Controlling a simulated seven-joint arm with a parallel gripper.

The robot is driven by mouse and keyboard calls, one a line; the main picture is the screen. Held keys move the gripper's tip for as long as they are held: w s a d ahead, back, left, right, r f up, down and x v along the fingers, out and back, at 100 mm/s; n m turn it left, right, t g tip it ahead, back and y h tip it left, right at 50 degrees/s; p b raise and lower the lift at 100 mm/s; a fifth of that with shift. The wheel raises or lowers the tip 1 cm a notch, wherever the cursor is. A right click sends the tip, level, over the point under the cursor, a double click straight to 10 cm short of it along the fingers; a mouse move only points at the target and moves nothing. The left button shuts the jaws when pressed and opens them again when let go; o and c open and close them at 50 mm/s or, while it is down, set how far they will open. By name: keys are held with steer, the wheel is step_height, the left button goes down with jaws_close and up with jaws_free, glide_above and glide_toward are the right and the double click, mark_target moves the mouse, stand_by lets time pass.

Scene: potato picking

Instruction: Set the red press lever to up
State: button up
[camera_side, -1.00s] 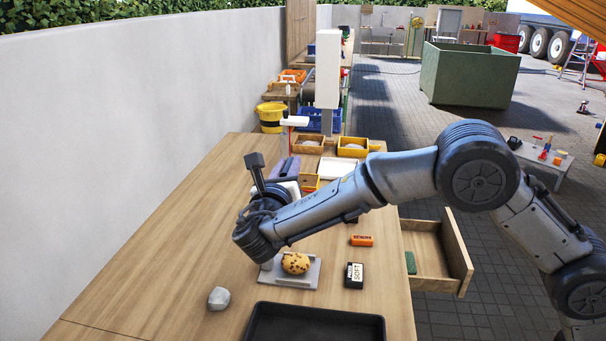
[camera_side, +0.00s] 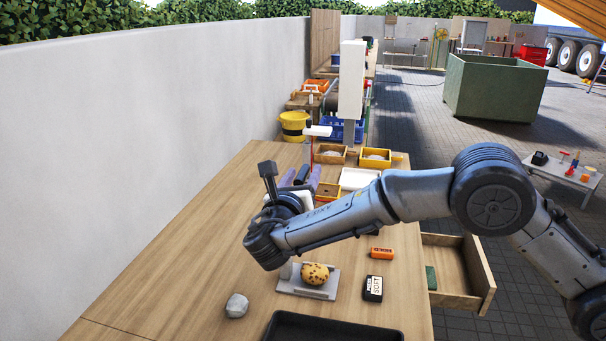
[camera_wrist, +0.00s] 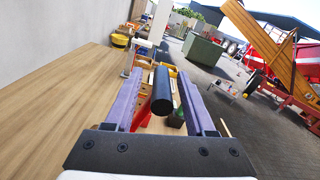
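In the wrist view a thick black cylindrical grip (camera_wrist: 162,92) stands between my fingers, with a red part (camera_wrist: 141,126) just below it to the left; these look like the press lever. My gripper (camera_wrist: 160,73) is open, with one purple finger on each side of the grip and gaps visible. In the side view my gripper (camera_side: 302,172) points away over the wooden bench, with the dark grip (camera_side: 301,176) between its fingers. The press body and most of the lever are hidden behind my arm, so the lever's setting cannot be told.
A spotted potato (camera_side: 315,273) rests on a grey plate (camera_side: 293,290). A stone (camera_side: 237,306), black box (camera_side: 373,288) and open drawer (camera_side: 470,275) are nearer. The bench's left side is clear.

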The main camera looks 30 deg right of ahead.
steer(key=shift+r, duration=0.1)
steer(key=shift+s+a, duration=0.15)
steer(key=shift+s, duration=0.05)
steer(key=v, duration=1.3)
steer(key=shift+s, duration=0.15)
